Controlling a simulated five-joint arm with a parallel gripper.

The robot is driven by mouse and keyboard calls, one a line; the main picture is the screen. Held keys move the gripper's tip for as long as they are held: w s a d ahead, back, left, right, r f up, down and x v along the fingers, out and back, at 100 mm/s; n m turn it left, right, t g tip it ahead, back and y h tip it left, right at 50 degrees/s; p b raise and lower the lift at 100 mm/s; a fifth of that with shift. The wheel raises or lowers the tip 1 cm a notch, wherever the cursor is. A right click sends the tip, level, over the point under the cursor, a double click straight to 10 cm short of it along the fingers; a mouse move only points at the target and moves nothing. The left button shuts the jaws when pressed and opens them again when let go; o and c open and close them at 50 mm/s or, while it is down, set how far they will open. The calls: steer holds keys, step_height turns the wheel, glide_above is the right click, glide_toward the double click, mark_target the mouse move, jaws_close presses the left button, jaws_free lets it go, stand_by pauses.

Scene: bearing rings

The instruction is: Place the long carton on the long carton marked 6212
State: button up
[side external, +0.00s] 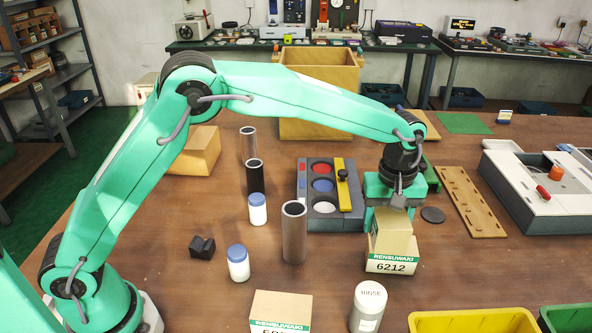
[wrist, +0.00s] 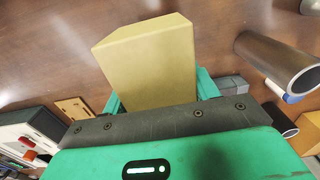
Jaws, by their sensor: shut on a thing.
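The plain tan long carton (side external: 393,238) is held in my gripper (side external: 388,208), which is shut on it. In the wrist view this carton (wrist: 150,62) sits between the green fingers (wrist: 160,98), slightly tilted. The long carton marked 6212 (side external: 391,267) lies on the table directly below, with a green and white RENSUWAKI label facing the side camera. The held carton overlaps its top in the side view; I cannot tell whether they touch. The 6212 carton is not visible in the wrist view.
A second RENSUWAKI carton (side external: 281,308) and a RINSE canister (side external: 368,307) stand in front. A grey steel tube (side external: 294,232) is to the left. A grey tray with coloured discs (side external: 318,213) is behind left. A yellow bin (side external: 472,321) is at front right.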

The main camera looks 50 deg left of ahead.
mark_target(385, 216)
steer(key=shift+w+a+f, duration=0.4)
steer(key=shift+w+a, duration=0.05)
steer(key=shift+w, duration=0.15)
steer(key=shift+w+a+f, duration=0.4)
steer(key=shift+w+a, duration=0.05)
steer(key=shift+w, duration=0.15)
steer(key=shift+f, duration=2)
steer(key=shift+f, duration=0.1)
steer(key=o, duration=1.5)
steer(key=shift+f, duration=0.1)
step_height(385, 216, up, 12)
steer(key=shift+r, duration=0.15)
